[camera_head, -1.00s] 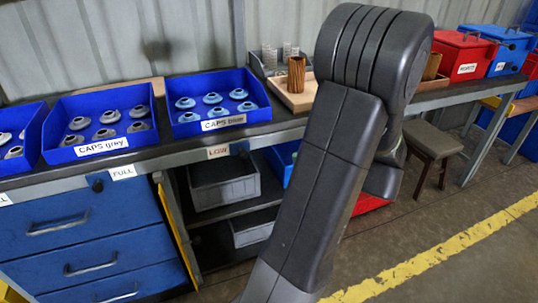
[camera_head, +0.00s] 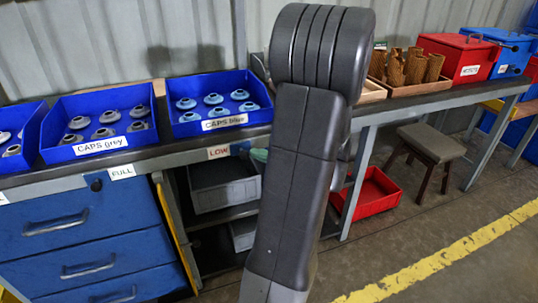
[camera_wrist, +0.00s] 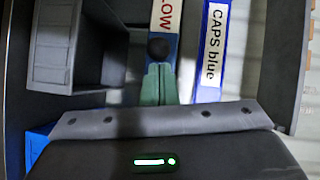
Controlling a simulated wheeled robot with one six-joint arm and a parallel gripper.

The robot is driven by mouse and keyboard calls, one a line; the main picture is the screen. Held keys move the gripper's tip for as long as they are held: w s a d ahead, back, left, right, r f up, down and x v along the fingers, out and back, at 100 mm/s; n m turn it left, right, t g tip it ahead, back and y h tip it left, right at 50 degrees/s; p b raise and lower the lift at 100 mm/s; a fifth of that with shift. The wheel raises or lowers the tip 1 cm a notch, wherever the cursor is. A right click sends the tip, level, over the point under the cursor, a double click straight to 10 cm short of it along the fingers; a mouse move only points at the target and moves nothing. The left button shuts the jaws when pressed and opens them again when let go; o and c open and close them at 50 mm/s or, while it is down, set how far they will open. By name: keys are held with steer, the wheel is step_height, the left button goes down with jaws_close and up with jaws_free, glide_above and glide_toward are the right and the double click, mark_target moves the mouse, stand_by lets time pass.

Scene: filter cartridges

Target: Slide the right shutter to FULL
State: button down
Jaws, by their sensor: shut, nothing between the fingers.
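A dark round knob (camera_wrist: 158,48) shows in the wrist view beside the LOW label (camera_wrist: 165,14); I take it to be the right shutter's. My gripper (camera_wrist: 158,82) is shut and empty, its green fingers together and their tips close to the knob; I cannot tell if they touch. In the head view my gripper (camera_head: 258,155) shows as a bit of green right of the LOW label (camera_head: 218,152), mostly behind my arm. The FULL label (camera_head: 122,172) is further left on the bench edge. Another dark knob (camera_head: 97,185) is left of it.
Above the edge stand the blue caps tray (camera_head: 224,123) and grey caps tray (camera_head: 101,146). Blue drawers (camera_head: 60,232) are below left. A grey bin (camera_head: 225,194) sits under the bench. A red bin (camera_head: 368,197) and a stool (camera_head: 432,143) stand right of my arm.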

steer(key=shift+a, duration=0.1)
steer(key=s+a+b, duration=0.2)
steer(key=a+b, duration=0.1)
steer(key=a, duration=0.3)
stand_by(0.3)
steer(key=shift+a, duration=0.1)
